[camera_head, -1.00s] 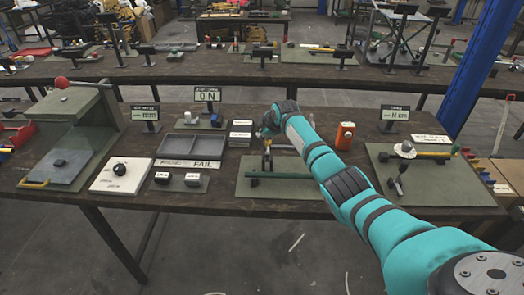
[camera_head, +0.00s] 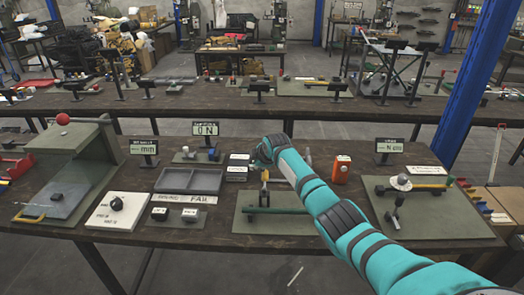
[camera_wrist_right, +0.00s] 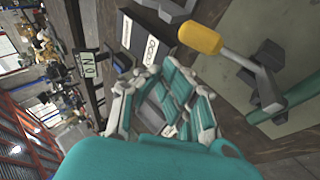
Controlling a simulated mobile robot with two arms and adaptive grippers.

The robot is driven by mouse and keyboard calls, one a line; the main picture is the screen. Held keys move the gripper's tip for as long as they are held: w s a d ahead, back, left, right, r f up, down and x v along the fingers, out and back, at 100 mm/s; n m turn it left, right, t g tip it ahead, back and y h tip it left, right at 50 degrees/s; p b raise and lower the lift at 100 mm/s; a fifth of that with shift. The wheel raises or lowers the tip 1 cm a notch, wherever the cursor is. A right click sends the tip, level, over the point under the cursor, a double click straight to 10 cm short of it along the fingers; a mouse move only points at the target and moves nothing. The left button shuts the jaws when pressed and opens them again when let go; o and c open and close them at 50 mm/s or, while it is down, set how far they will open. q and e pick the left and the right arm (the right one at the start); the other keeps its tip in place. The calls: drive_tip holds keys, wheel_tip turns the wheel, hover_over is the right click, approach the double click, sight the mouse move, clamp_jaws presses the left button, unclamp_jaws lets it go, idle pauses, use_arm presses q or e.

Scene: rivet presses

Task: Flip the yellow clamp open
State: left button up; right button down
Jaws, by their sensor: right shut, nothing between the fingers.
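The yellow clamp has a rounded yellow handle (camera_wrist_right: 200,37) on a grey lever, joined to a dark grey clamp body (camera_wrist_right: 268,78). In the head view its handle (camera_head: 265,176) is small and partly behind my right arm, above a green mat (camera_head: 248,228) with a dark green bar. My right gripper (camera_wrist_right: 163,76) is shut and empty, left of and apart from the handle in the wrist view. In the head view the right gripper (camera_head: 258,157) is over the bench, just behind the clamp; its fingers are hard to see there. My left gripper is not in view.
Label cards (camera_head: 237,168) lie close to the gripper's left. A grey tray (camera_head: 190,180), a display reading N (camera_head: 205,130) and an orange box (camera_head: 342,169) stand around. A second green mat (camera_head: 440,208) with a yellow bar is at right.

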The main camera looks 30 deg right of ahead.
use_arm(q)
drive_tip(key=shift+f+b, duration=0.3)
drive_tip(key=shift+b, duration=0.7)
use_arm(e)
drive_tip(key=s+r, duration=0.4)
drive_tip(key=r, duration=0.6)
drive_tip(key=shift+s+r, duration=0.2)
drive_tip(key=shift+s, duration=0.05)
drive_tip(key=shift+d, duration=0.15)
